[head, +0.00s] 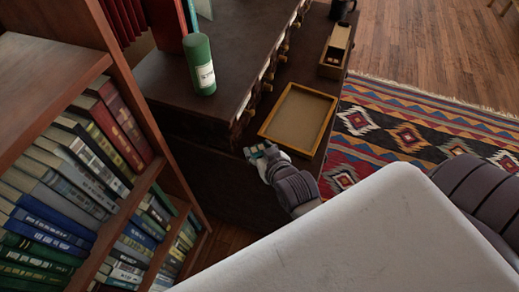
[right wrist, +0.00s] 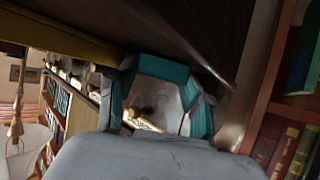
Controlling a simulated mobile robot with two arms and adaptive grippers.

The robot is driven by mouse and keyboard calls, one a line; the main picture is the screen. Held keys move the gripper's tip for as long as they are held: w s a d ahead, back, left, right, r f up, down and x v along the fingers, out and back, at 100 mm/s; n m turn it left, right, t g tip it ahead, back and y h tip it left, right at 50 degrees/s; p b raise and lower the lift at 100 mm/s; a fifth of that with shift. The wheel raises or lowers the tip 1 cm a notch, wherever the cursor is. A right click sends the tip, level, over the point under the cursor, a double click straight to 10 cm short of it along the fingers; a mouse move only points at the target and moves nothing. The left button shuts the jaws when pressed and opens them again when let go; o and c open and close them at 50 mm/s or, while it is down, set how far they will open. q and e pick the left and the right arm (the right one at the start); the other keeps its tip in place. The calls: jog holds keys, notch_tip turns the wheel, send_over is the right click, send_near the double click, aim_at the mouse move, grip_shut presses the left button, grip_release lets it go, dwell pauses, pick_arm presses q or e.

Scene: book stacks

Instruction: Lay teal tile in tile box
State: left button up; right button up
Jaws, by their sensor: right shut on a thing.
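My right gripper (head: 262,153) is at the front edge of the dark shelf top, just below the shallow tray (head: 262,131) with a yellow wooden rim and a bare tan floor. It is shut on a small teal thing, taken to be the teal tile (right wrist: 165,69); fingers hide much of it. In the right wrist view the teal shows between the fingertips. A small long wooden box (head: 331,72) stands farther back on the same top; I cannot tell for sure which of these two is the tile box. My left gripper is not in view.
A green cylinder (head: 199,65) with a pale label stands on the raised upper shelf, left of a row of small balusters (head: 268,75). A bookcase full of books (head: 60,180) fills the left. A patterned rug (head: 410,125) lies on the floor at right.

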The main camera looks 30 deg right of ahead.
jog(key=o, duration=0.6)
jog(key=shift+f, duration=0.1)
jog(key=shift+o, duration=0.2)
